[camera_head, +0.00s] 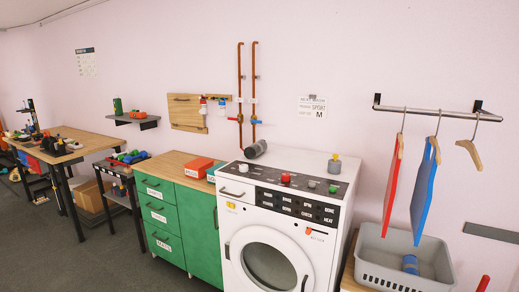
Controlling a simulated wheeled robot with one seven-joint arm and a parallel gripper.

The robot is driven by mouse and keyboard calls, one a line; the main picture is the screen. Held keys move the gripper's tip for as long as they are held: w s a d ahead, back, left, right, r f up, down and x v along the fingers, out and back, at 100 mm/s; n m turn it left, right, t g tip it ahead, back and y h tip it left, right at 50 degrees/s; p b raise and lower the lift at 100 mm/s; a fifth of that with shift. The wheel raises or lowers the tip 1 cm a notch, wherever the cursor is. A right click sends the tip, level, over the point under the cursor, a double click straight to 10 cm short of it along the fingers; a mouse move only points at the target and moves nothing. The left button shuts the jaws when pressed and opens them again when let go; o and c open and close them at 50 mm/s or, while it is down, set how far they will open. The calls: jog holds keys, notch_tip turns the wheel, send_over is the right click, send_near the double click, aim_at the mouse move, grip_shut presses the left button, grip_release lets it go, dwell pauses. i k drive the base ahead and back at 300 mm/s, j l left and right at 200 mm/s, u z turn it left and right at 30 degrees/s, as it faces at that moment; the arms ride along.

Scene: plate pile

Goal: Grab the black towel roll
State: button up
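A dark grey to black roll (256,149) lies on its side at the back left of the white washing machine's top (300,158), near the wall. It looks like the black towel roll. Its lighter round end faces the right side of the view. Nothing touches it from above. My gripper is not in view, so I cannot see its state.
Several knobs, one red (285,178), stand on the washer's panel in front of the roll. Copper pipes (241,95) run down the wall behind it. A green cabinet (199,222) stands left, and a grey basket (402,262) right, below hanging cloths. Dark floor is clear at lower left.

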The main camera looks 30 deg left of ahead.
aim_at(252, 151)
jog(key=i+j, duration=0.85)
jog(key=j, duration=0.8)
jog(key=i+j, duration=0.15)
jog(key=j, duration=1.1)
jog(key=i+j, duration=0.2)
jog(key=j, duration=0.2)
jog(key=i+j, duration=0.45)
jog(key=j, duration=0.3)
jog(key=i+j, duration=0.2)
jog(key=j, duration=0.15)
